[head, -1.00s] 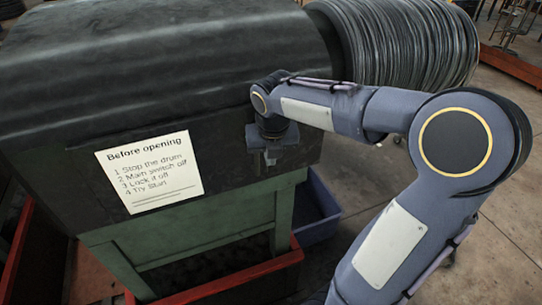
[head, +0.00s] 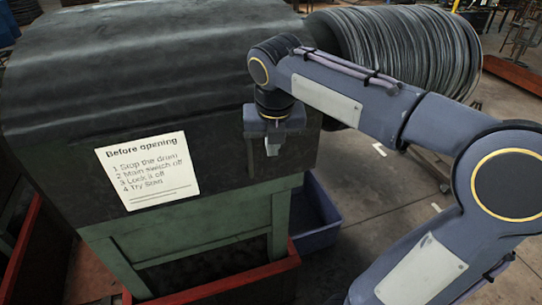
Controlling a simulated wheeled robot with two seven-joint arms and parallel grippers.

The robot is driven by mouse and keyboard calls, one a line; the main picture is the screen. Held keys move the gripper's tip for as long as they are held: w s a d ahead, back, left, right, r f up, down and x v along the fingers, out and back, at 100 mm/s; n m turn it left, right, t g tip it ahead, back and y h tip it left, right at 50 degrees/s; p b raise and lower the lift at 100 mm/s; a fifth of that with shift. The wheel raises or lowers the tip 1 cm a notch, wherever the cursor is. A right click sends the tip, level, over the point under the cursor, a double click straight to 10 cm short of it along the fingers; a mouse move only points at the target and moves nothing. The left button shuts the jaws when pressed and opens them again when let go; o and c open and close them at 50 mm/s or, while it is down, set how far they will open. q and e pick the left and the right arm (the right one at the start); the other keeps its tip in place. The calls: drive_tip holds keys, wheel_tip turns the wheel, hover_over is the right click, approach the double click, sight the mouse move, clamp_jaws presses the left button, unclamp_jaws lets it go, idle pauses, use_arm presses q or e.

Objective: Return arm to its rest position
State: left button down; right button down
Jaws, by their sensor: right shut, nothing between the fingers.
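My right arm comes in from the lower right, bends at the elbow and reaches left. Its right gripper (head: 272,147) points down in front of the right part of the machine's dark cover (head: 120,80). The gripper is shut and holds nothing. I cannot tell whether it touches the cover. My left gripper is not in view.
A white notice (head: 149,169) headed "Before opening" is on the cover's front. Below are a green frame (head: 200,236) and a red-edged tray (head: 225,284). A blue bin (head: 318,222) stands on the floor to the right. A large wire coil (head: 400,45) is behind my arm.

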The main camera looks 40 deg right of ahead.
drive_tip(key=s+a+f+m+t+y, duration=0.1)
drive_tip(key=s+a+f+m, duration=0.4)
drive_tip(key=m, duration=1)
drive_tip(key=s+a+f+m+t+y, duration=0.2)
drive_tip(key=s+a+f+m+y, duration=0.2)
drive_tip(key=s+m, duration=0.6)
wheel_tip(320, 180, down, 3)
drive_tip(key=a+m, duration=0.1)
drive_tip(key=m, duration=0.5)
drive_tip(key=shift+a+r+m, duration=0.15)
drive_tip(key=shift+a+m, duration=0.15)
